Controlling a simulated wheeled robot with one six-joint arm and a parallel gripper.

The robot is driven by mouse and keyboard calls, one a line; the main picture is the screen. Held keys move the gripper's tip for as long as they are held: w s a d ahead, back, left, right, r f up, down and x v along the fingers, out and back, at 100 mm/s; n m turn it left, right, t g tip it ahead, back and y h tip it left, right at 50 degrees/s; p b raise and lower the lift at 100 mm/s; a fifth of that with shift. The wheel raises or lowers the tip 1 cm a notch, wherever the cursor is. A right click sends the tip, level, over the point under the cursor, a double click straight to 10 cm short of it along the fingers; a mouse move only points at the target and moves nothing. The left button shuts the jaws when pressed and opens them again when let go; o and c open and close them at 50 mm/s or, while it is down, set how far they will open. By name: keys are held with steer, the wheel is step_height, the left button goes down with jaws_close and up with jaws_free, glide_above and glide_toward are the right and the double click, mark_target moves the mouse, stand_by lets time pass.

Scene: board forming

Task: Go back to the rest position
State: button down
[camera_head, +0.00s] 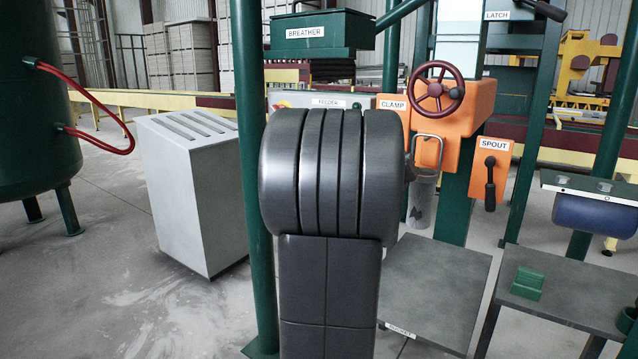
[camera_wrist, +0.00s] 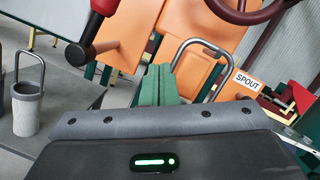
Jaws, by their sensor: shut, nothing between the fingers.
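My gripper (camera_wrist: 158,72) shows in the wrist view as two green fingers pressed together, with nothing between them. They point toward the orange machine parts and a metal loop handle. I cannot tell whether they touch anything. In the head view my own dark arm fills the middle and hides the gripper. The orange clamp housing (camera_head: 474,112) with its dark red handwheel (camera_head: 437,88) stands just right of my arm. The orange spout plate (camera_head: 491,160) has a black lever hanging down.
A grey bucket with a raised handle (camera_wrist: 27,108) stands at the left in the wrist view. A green post (camera_head: 256,200) rises close left of my arm. A grey cabinet (camera_head: 195,190) stands farther left. A low grey table (camera_head: 440,285) and a side stand (camera_head: 570,300) are at the right.

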steer(key=shift+w+a+f+m+g+h+p, duration=0.15)
steer(key=shift+f+m+h+p, duration=0.35)
steer(key=shift+m, duration=0.55)
steer(key=shift+s+d+f+m+g+h+p, duration=0.1)
steer(key=shift+f+m+h+p, duration=0.15)
steer(key=shift+f+m+p, duration=0.55)
steer(key=shift+w+a+f+m+g+h+p, duration=0.15)
steer(key=shift+f+m+h+p, duration=0.4)
steer(key=shift+m, duration=0.7)
steer(key=shift+s+f, duration=0.1)
steer(key=shift+f, duration=0.05)
